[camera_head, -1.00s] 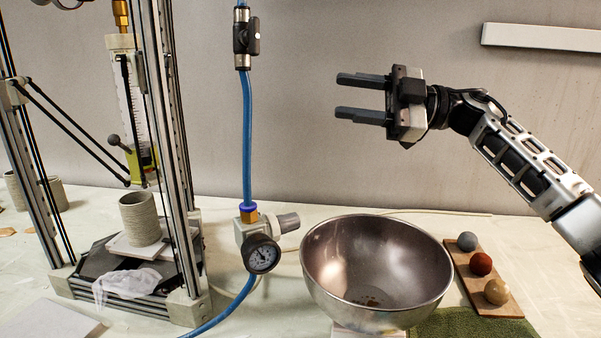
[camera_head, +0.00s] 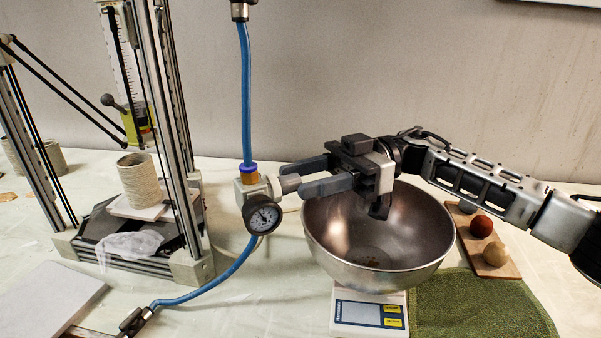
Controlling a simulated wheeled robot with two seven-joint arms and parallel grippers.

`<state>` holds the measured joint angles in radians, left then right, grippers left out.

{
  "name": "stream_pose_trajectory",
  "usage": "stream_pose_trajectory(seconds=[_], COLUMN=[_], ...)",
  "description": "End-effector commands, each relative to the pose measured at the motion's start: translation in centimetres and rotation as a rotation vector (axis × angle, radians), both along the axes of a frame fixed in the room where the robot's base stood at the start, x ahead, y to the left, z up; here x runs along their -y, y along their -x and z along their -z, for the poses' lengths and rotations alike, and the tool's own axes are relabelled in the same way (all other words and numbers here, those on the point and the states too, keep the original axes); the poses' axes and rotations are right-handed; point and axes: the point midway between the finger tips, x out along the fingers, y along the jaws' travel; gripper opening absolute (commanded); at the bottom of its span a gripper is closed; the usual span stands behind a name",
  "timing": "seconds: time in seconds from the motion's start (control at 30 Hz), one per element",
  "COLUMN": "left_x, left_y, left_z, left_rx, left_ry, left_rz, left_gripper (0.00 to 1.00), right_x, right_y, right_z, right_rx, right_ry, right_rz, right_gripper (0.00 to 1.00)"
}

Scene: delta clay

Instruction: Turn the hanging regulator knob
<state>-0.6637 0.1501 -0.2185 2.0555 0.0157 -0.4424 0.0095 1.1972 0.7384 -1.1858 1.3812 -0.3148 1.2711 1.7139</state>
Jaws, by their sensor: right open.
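The regulator (camera_head: 250,189) hangs on a blue hose (camera_head: 246,100), with a round pressure gauge (camera_head: 263,215) on its front. Its grey knob (camera_head: 289,183) points to the right. My right gripper (camera_head: 288,180) comes in from the right above the metal bowl. Its two dark fingers are open, one on the far upper side and one on the near lower side of the knob. The knob's end lies between the fingertips; I cannot tell whether either finger touches it. My left gripper is not in view.
A metal bowl (camera_head: 432,262) stands on a scale (camera_head: 345,312) under my right arm. A board (camera_head: 508,268) with clay balls and a green towel (camera_head: 480,310) lie to the right. A clay printer frame (camera_head: 183,150) stands left of the regulator.

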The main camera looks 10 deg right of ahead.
Motion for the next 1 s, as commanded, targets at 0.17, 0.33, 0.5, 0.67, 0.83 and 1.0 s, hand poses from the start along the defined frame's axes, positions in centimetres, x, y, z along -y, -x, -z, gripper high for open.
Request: stream_pose_trajectory(seconds=[0.17, 0.33, 0.5, 0.67, 0.83, 1.0], left_x=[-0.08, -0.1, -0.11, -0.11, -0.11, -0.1], left_y=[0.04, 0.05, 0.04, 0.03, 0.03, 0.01], left_z=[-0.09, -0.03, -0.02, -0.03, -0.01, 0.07], left_rx=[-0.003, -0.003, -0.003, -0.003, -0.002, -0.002], left_ry=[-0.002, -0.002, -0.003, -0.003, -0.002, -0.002], left_rz=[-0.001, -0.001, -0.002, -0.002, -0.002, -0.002], left_gripper=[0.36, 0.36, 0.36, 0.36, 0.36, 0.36], right_x=[-1.17, -1.28, -1.26, -1.25, -1.24, -1.24], right_y=[0.37, 0.37, 0.35, 0.35, 0.35, 0.35], right_z=[-0.02, 0.03, 0.02, 0.01, 0.03, 0.06], right_rx=[0.0, 0.001, 0.001, 0.001, 0.011, 0.065], right_ry=[0.0, 0.0, -0.001, -0.001, -0.005, -0.025], right_rz=[0.0, 0.001, 0.001, 0.001, 0.002, 0.002], right_gripper=[0.46, 0.46, 0.23, 0.01, 0.01, 0.01])
